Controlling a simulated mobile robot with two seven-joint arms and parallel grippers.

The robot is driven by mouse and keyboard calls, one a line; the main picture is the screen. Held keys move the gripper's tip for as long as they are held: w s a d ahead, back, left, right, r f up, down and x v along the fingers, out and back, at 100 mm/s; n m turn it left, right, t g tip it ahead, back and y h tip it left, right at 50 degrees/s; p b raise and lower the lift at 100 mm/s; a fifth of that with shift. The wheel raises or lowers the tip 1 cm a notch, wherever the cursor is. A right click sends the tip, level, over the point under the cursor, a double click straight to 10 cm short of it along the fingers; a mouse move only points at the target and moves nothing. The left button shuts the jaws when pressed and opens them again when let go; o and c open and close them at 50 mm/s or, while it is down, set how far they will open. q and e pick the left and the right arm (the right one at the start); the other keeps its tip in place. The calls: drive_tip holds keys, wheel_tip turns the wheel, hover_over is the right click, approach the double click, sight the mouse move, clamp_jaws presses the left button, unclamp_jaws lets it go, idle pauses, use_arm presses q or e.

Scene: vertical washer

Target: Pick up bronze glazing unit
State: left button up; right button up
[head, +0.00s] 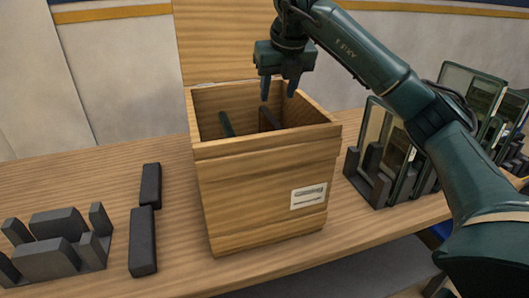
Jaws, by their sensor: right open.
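A wooden box (262,195) stands open on the table. Inside it, the top edge of a dark brownish pane (268,119) shows, which looks like the bronze glazing unit. A dark green pane edge (226,124) stands to its left in the box. The lower parts of both are hidden by the box's front wall. My right gripper (278,94) points down over the box opening, its fingers apart and empty, just above the brownish pane. My left gripper is not in view.
Framed glass panes (376,130) stand in a dark rack (369,182) at right, partly behind my right arm. An empty-looking dark rack (56,245) and two black blocks (143,240) lie at left. A raised wooden panel (225,40) is behind the box.

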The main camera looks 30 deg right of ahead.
sight(275, 122)
drive_tip(key=x, duration=0.8)
drive_tip(key=p+x, duration=0.1)
drive_tip(key=x, duration=0.3)
drive_tip(key=shift+s+d+f, duration=0.15)
drive_tip(key=shift+s+f, duration=0.1)
drive_tip(key=shift+f, duration=0.05)
drive_tip(key=shift+f, duration=0.2)
drive_tip(key=shift+c, duration=0.2)
clamp_jaws()
idle(0.4)
idle(0.9)
drive_tip(key=shift+r, duration=0.15)
